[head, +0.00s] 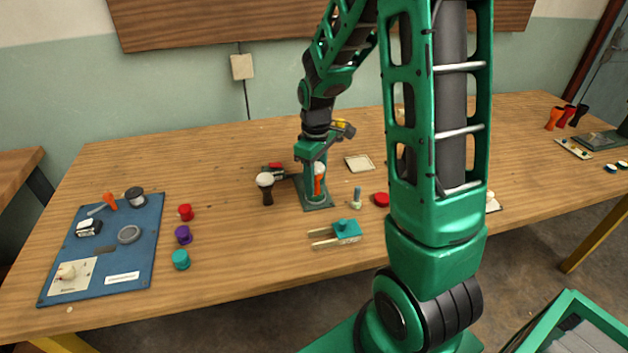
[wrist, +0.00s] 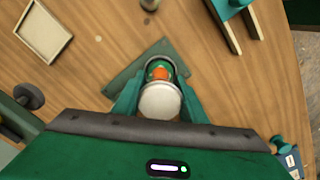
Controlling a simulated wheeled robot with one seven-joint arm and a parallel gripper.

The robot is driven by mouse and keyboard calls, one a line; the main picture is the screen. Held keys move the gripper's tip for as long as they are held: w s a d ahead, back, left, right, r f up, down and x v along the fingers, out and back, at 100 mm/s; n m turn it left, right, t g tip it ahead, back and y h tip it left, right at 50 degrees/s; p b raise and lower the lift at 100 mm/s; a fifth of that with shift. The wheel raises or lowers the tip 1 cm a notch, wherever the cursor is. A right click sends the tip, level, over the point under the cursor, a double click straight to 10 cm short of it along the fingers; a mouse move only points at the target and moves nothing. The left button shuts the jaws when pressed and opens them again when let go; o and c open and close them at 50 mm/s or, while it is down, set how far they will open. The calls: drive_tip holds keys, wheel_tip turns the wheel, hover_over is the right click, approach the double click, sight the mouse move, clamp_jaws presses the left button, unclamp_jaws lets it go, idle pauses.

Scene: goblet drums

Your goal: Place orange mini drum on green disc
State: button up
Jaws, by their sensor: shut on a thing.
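The orange mini drum (head: 318,185) is upright with its white head up, between the fingers of my gripper (head: 313,172). In the wrist view its white head (wrist: 160,101) and part of its orange body show between the fingertips (wrist: 158,100). My gripper is shut on it. A green disc with a dark rim (wrist: 149,68) lies under the drum on a dark green triangular plate (wrist: 124,83). The plate also shows in the head view (head: 322,206). The drum hides most of the disc, and I cannot tell whether its foot touches it.
A dark drum with a white head (head: 266,187) stands close left of the plate. A teal pronged block (head: 346,231) lies in front, a red cylinder (head: 381,199) to the right, and a shallow tray (head: 359,163) behind right. A blue board (head: 105,250) with parts lies far left.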

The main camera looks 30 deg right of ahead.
drive_tip(key=o, duration=1.1)
drive_tip(key=shift+f, duration=0.1)
drive_tip(key=shift+c, duration=0.2)
wheel_tip(320, 180, up, 12)
drive_tip(key=shift+r, duration=0.15)
drive_tip(key=s+d+m, duration=0.2)
drive_tip(key=s+m, duration=0.9)
drive_tip(key=s, duration=1.5)
drive_tip(key=shift+d+r, duration=0.15)
drive_tip(key=shift+d, duration=0.15)
